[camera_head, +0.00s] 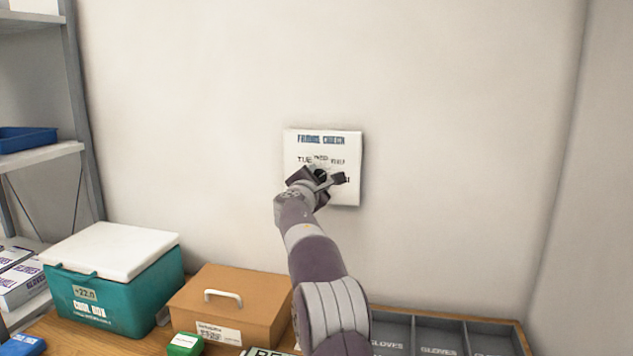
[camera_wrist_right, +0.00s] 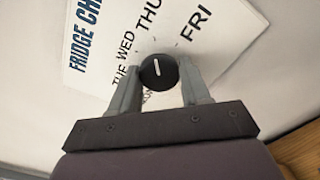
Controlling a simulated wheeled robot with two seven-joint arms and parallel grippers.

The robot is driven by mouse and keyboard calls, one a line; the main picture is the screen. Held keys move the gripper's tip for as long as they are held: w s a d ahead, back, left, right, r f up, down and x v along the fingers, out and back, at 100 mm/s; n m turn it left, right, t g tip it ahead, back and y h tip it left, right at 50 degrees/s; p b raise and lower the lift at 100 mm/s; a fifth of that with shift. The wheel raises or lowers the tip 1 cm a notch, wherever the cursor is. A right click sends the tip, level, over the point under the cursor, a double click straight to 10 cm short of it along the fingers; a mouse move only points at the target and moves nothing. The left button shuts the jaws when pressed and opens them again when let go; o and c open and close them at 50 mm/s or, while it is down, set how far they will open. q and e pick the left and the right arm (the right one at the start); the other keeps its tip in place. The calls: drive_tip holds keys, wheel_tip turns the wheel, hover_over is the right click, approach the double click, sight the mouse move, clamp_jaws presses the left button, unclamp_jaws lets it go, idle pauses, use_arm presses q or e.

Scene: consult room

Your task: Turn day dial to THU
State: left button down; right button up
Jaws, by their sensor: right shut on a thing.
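The white fridge check card (camera_head: 350,142) is fixed on the wall, with day words printed around a round black dial (camera_wrist_right: 158,72). My right gripper (camera_head: 323,179) reaches up to the card and hides most of the dial in the head view. In the right wrist view my right gripper (camera_wrist_right: 160,84) has one finger on each side of the dial and is shut on it. My left gripper is not in view.
Below the card stand a teal cool box (camera_head: 115,290) with a white lid and an orange-brown box (camera_head: 240,290) with a handle. A grey divided glove tray (camera_head: 440,335) is at the lower right. The wall around the card is clear.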

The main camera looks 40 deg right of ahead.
drive_tip(key=o, duration=1)
drive_tip(key=b+v, duration=0.7)
drive_tip(key=v, duration=0.5)
drive_tip(key=shift+s+a, duration=0.2)
drive_tip(key=shift+a, duration=0.1)
